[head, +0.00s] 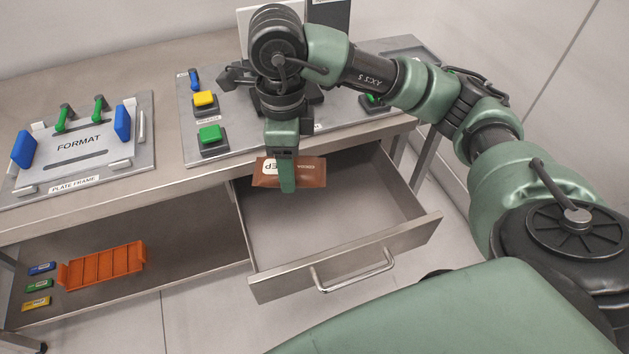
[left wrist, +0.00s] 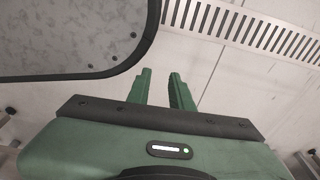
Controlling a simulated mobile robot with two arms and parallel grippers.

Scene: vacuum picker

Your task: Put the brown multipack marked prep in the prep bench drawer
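The brown multipack (head: 312,172) has a white label ending in "EP"; the rest of the label is hidden by the finger. My right gripper (head: 284,182) is shut on the multipack and holds it over the back part of the open prep bench drawer (head: 345,262). The drawer is pulled out and its visible floor is empty. My left gripper is outside the head view. In the left wrist view, my left gripper (left wrist: 162,92) has its two green fingers apart with nothing between them.
The bench top above the drawer carries a FORMAT plate frame (head: 80,145) and a panel with yellow (head: 205,99) and green (head: 211,133) buttons. An orange divided tray (head: 104,267) and small coloured blocks (head: 40,285) lie on the lower shelf. The drawer front has a bar handle (head: 352,274).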

